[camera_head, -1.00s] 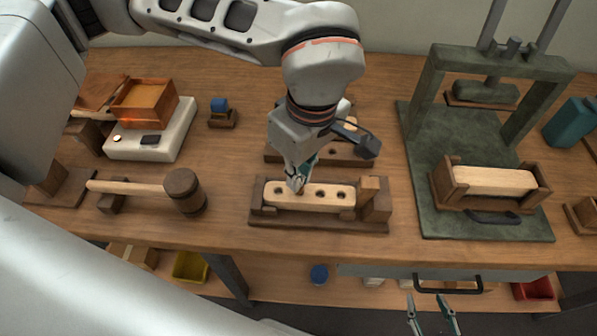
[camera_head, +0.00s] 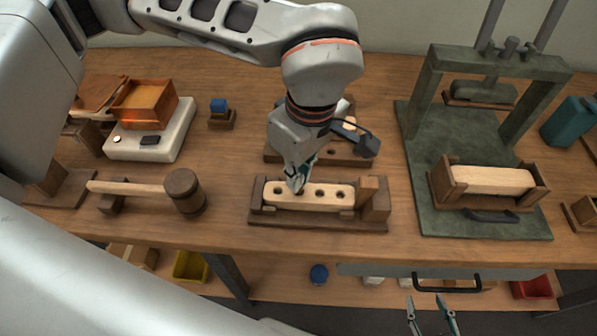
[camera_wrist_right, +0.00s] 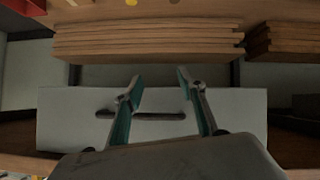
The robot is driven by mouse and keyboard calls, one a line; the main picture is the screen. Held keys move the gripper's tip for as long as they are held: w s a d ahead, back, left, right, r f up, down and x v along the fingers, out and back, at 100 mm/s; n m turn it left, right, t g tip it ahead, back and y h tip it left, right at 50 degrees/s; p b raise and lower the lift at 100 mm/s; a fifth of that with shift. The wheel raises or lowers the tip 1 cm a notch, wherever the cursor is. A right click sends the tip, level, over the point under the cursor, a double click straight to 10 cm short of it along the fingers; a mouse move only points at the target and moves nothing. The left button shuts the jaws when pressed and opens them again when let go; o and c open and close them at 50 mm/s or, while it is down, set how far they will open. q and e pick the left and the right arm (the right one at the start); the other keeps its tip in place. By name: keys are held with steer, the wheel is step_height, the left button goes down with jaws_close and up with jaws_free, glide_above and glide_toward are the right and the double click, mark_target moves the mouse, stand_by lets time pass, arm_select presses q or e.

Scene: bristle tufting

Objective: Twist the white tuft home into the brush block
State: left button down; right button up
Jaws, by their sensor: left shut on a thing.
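The brush block (camera_head: 313,196) is a pale wooden bar with a row of dark holes, seated in a brown wooden holder (camera_head: 320,224) near the table's front edge. My left gripper (camera_head: 299,187) points down with its fingertips at one of the block's left-hand holes. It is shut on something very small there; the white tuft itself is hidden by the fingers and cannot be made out. My right gripper (camera_head: 432,318) is low in front of the table, open and empty; it also shows in the right wrist view (camera_wrist_right: 160,85), before a grey drawer front with a dark handle.
A green press (camera_head: 425,180) with a wooden block in its cradle stands at right. A mallet (camera_head: 184,192) lies at left, beyond it a white heater (camera_head: 150,142) with an orange box. A second holder (camera_head: 352,158) stands behind my left gripper.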

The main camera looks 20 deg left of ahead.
steer(key=shift+w+r, duration=0.1)
steer(key=shift+w+a+r, duration=0.15)
steer(key=shift+w+r, duration=0.1)
steer(key=shift+w, duration=0.05)
arm_select(q)
steer(key=shift+f, duration=0.25)
arm_select(e)
steer(key=shift+s+f, duration=0.1)
steer(key=shift+f, duration=0.05)
steer(key=shift+s+f, duration=0.1)
steer(key=shift+f, duration=0.05)
steer(key=shift+s+d+f, duration=0.2)
steer(key=shift+s, duration=0.05)
arm_select(q)
steer(key=c, duration=1.7)
jaws_free()
arm_select(e)
steer(key=shift+w+a+r, duration=0.2)
steer(key=shift+w+r, duration=0.2)
